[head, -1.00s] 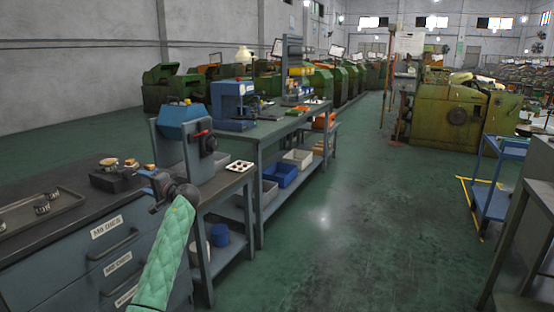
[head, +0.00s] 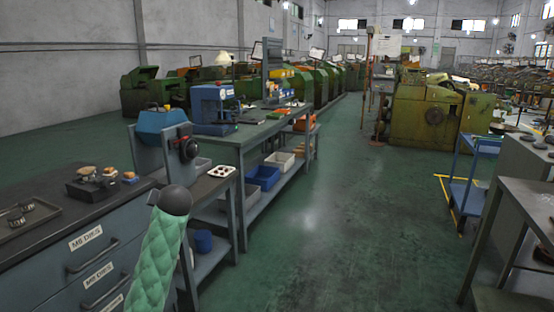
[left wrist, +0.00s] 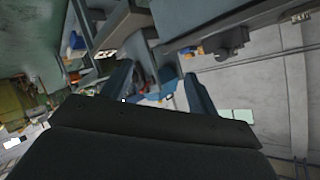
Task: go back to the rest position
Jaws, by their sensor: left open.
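My left arm comes up from the bottom of the head view in a green quilted sleeve, with a dark rounded wrist end in front of the workbench. The left gripper's fingers are hidden there. In the left wrist view the left gripper (left wrist: 158,82) shows two dark fingers spread apart, with no held object visible between them. The bench and wall appear strongly tilted behind them. My right gripper is in neither view.
A grey drawer cabinet (head: 85,262) stands at the left, with a tray (head: 22,222) and small parts on top. A blue-topped machine (head: 162,122) and a long workbench (head: 262,133) stand beyond. A blue cart (head: 466,180) and grey table (head: 530,205) are at right. The middle aisle is clear.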

